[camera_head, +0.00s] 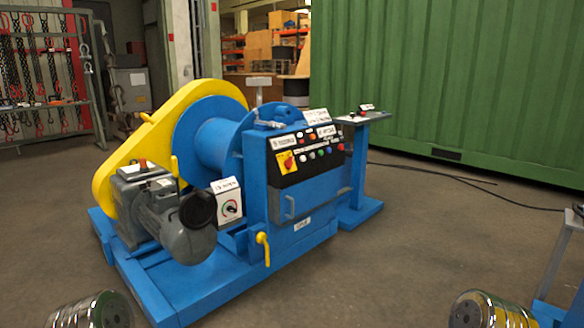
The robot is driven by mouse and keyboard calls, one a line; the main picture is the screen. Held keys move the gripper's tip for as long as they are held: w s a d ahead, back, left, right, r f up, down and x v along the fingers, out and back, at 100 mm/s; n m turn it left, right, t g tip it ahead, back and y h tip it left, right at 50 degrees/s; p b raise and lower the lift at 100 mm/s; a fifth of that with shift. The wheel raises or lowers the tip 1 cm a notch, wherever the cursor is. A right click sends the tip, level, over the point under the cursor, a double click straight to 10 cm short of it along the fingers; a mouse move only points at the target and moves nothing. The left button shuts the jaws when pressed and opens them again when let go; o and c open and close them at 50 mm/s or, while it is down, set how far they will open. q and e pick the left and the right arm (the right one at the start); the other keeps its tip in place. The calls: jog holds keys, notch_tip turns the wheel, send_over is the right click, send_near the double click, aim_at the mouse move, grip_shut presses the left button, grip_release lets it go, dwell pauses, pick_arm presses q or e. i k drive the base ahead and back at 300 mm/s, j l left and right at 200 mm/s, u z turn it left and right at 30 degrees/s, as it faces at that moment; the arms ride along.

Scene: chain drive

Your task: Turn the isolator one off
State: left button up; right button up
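A blue winch-like machine with a large yellow chain guard (131,140) stands ahead of me. A red rotary switch on a yellow plate (287,161) is on the black front panel (309,152) of its blue cabinet. A white box (228,201) with a round dark knob marked in red and green sits lower, left of the cabinet. Their labels are too small to read, so I cannot tell which is isolator one or its setting. Neither gripper shows; only shiny rounded parts, probably of my arms, appear at the bottom corners.
A grey motor (178,215) sits on the blue base (200,290). A yellow lever (263,247) sticks out low on the cabinet. A blue pedestal (359,165) with small controls stands right of it. A green container (450,85) is behind. Open floor (410,240) lies to the right, crossed by a cable.

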aim_at(288, 163)
jog(key=i+j, duration=0.2)
jog(key=i, duration=0.15)
jog(key=i+j, duration=0.2)
jog(key=i+l, duration=0.1)
jog(key=i, duration=0.45)
jog(key=i+l, duration=0.1)
jog(key=i, duration=0.5)
jog(key=l+z, duration=0.05)
